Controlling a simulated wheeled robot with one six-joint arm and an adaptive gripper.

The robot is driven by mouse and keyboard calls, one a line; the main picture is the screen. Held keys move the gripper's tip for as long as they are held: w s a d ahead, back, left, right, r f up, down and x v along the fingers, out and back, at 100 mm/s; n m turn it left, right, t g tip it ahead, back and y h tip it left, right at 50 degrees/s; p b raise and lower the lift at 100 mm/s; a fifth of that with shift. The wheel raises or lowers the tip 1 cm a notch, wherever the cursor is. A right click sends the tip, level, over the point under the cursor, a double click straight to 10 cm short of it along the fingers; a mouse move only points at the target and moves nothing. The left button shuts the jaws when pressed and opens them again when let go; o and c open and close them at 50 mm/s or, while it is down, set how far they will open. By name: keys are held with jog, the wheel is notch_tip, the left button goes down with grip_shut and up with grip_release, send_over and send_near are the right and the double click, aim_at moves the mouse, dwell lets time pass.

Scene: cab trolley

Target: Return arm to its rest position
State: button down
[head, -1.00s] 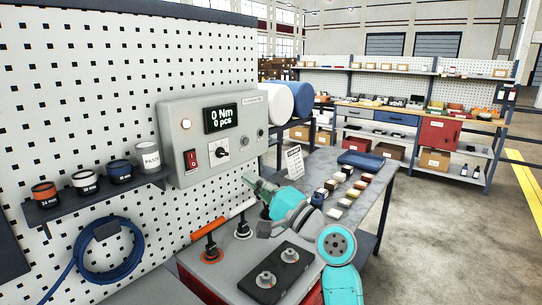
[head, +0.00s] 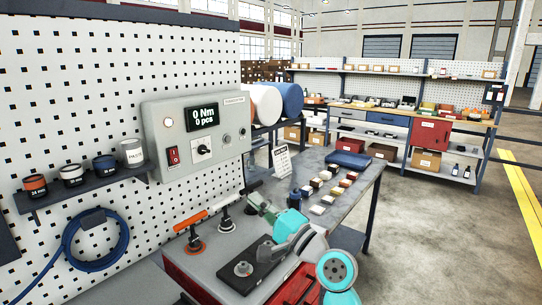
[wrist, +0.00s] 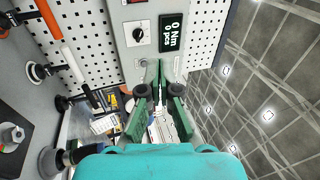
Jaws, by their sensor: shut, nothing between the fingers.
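My gripper (head: 252,196) shows in the head view as green fingers at the end of my teal and grey arm, above the trolley top. In the wrist view my gripper (wrist: 158,66) is shut, with its green fingers together and nothing held. The fingers point toward the grey control box (head: 196,135), whose display reads 0 Nm and 0 pcs. I cannot tell the exact gap to the box.
An orange-handled tool (head: 192,222) and a white-handled tool (head: 226,208) stand left of my gripper. A shelf with pots (head: 82,182) hangs at left. Open floor lies at right.

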jog(key=s+d+f+m+t+h, duration=0.1)
jog(key=s+d+f+h, duration=0.2)
jog(key=f, duration=0.6)
jog(key=s+d+f+m+t+h, duration=0.1)
jog(key=s+d+f+h, duration=0.25)
jog(key=f, duration=0.65)
jog(key=s+d+f+n+h, duration=0.1)
jog(key=s+d+f+h, duration=0.5)
jog(key=s+f, duration=0.75)
jog(key=s+d+f+n+h, duration=0.1)
jog(key=s+d+n, duration=0.15)
jog(key=s, duration=0.65)
jog(key=s+d+f+n+g+h, duration=0.1)
jog(key=s+d, duration=0.2)
jog(key=s, duration=0.6)
jog(key=s+d+f+n+h, duration=0.1)
jog(key=s+d+n, duration=0.15)
jog(key=s, duration=0.65)
jog(key=s+d+r+n, duration=0.1)
jog(key=s+r+n, duration=0.2)
jog(key=s, duration=0.6)
jog(key=shift+r+g, duration=0.3)
jog(key=shift+r, duration=0.4)
jog(key=shift+w+h, duration=0.1)
jog(key=shift+h, duration=0.15)
